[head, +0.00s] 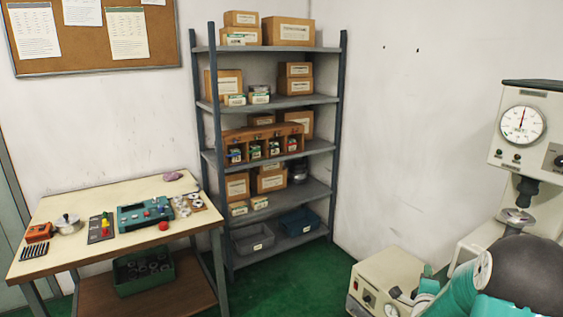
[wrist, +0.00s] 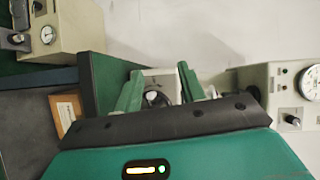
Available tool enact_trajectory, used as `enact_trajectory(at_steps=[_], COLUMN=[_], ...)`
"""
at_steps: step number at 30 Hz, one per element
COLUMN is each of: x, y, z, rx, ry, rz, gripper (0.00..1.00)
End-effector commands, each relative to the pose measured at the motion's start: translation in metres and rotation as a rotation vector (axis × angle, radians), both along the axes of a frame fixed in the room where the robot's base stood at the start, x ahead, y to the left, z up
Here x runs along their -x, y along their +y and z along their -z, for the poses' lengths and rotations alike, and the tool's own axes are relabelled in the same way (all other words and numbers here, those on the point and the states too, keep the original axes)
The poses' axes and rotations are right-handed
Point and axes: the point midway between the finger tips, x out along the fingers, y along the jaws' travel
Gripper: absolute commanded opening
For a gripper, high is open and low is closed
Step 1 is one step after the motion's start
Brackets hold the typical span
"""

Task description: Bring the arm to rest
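My gripper (wrist: 159,72) shows in the wrist view as two green fingers standing well apart, so it is open. A pale thing with a dark round part shows in the gap, seemingly behind the fingers; I see no thing gripped. In the head view my arm (head: 460,300), teal with a dark rounded link, fills the lower right corner beside the machines. My gripper cannot be made out there.
A press-like machine with a dial (head: 522,124) stands at the right, close to my arm. A cream box unit (head: 385,280) sits low beside the arm. A shelf rack (head: 270,102) and a workbench (head: 90,195) stand farther left. Green floor between is clear.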

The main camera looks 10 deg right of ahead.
Motion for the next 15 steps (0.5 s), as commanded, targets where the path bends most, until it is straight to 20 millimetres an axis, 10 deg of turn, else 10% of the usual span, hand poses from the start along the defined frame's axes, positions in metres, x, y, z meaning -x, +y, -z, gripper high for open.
enact_trajectory(at_steps=[7, 15], x=[-0.007, 0.03], y=[0.087, 0.179], z=[-0.06, -0.107], rx=[0.2, 0.436], ry=[0.324, 0.639], rz=[-0.215, -0.475], gripper=[0.4, 0.4])
